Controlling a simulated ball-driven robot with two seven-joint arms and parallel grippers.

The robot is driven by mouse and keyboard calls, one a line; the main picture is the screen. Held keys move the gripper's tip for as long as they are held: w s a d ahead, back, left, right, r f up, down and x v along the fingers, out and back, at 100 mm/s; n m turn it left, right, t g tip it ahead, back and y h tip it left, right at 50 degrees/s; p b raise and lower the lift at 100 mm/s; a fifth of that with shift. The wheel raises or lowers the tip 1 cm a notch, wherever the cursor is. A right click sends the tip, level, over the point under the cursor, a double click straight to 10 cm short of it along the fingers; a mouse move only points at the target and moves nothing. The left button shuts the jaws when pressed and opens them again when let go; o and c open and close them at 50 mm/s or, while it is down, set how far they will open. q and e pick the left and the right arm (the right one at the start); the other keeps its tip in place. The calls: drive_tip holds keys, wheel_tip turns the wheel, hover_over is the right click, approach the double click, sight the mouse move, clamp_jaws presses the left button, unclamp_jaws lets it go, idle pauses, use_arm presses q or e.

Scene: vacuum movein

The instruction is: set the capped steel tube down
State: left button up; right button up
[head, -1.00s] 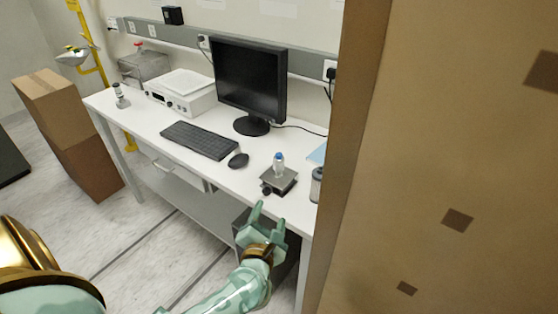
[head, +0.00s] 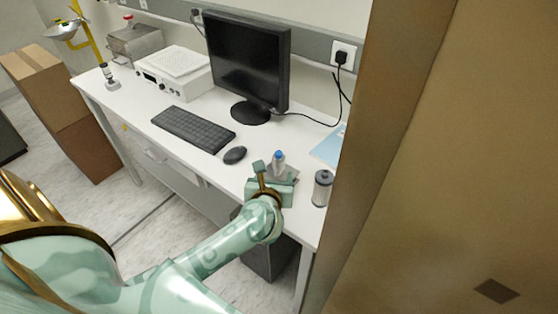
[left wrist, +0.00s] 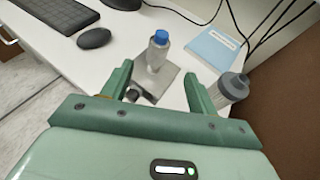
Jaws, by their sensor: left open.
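A silvery tube with a blue cap (head: 279,165) stands upright on a small square metal stand (left wrist: 170,88) near the desk's front edge. In the left wrist view the tube (left wrist: 157,54) shows ahead of and between my fingers. My left gripper (head: 273,181) is open and empty, on the near side of the tube. In the left wrist view its fingers (left wrist: 160,90) are spread wide, and neither visibly touches the tube. The gripper partly hides the stand in the head view. My right gripper is not in view.
A grey-capped canister (head: 322,188) stands right of the stand, beside a large brown panel (head: 440,160). A mouse (head: 235,155), keyboard (head: 193,129) and monitor (head: 247,62) are to the left and behind. A blue booklet (left wrist: 213,48) lies behind. White desktop around the mouse is clear.

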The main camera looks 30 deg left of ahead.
sight(278, 162)
use_arm(q)
drive_tip(key=x, duration=0.5)
drive_tip(key=shift+w+a+f, duration=0.1)
drive_tip(key=shift+w, duration=0.1)
drive_tip(key=shift+w+a+f, duration=0.1)
drive_tip(key=shift+w+a, duration=0.1)
drive_tip(key=shift+w, duration=0.2)
drive_tip(key=x, duration=0.4)
drive_tip(key=shift+w+a+b, duration=0.25)
drive_tip(key=shift+a+b, duration=0.05)
drive_tip(key=shift+b, duration=0.05)
drive_tip(key=shift+s, duration=0.1)
drive_tip(key=shift+c, duration=1.2)
drive_tip(key=c, duration=1)
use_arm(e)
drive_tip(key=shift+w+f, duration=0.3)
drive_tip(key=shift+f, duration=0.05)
